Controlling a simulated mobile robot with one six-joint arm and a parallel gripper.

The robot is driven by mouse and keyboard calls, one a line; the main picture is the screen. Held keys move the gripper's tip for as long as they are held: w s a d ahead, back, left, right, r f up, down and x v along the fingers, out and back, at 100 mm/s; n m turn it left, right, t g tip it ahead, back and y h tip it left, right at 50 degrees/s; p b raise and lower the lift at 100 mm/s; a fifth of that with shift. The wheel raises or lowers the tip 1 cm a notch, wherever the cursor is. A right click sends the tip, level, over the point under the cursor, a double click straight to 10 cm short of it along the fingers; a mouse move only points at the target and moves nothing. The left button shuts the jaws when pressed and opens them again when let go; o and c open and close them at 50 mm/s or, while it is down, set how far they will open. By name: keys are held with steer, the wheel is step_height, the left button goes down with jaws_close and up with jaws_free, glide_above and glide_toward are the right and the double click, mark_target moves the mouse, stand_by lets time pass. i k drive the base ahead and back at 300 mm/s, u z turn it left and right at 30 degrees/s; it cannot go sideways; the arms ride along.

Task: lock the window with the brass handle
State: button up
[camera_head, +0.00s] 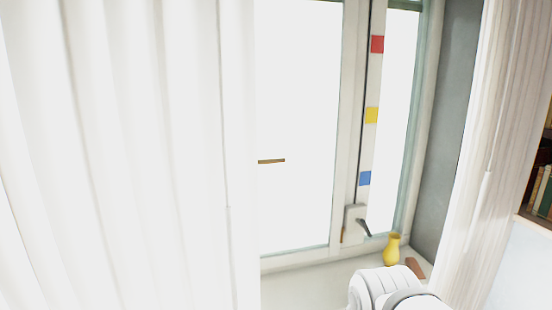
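A white-framed window (350,120) stands between two curtains, with a bright left pane and a narrower right pane. A thin brass-coloured bar (271,161) lies level across the left pane, its left end meeting the curtain's edge; I cannot tell what it is fixed to. Low on the middle frame is a pale handle mount (352,216) with a dark grey lever (365,229) slanting down to the right. A small brownish piece shows at the mount's lower left. A dark vertical line runs between the two sashes. My gripper is not in view; only a white part of my arm shows at the bottom.
Red (377,44), yellow (372,115) and blue (365,178) squares mark the right sash's frame. A yellow vase (392,249) and a reddish-brown block (415,268) sit on the sill. White curtains hang left (130,150) and right (490,150). Books (541,190) stand at far right.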

mark_target(271, 161)
steer(key=z, duration=0.15)
steer(key=i, duration=0.85)
steer(key=u, duration=0.5)
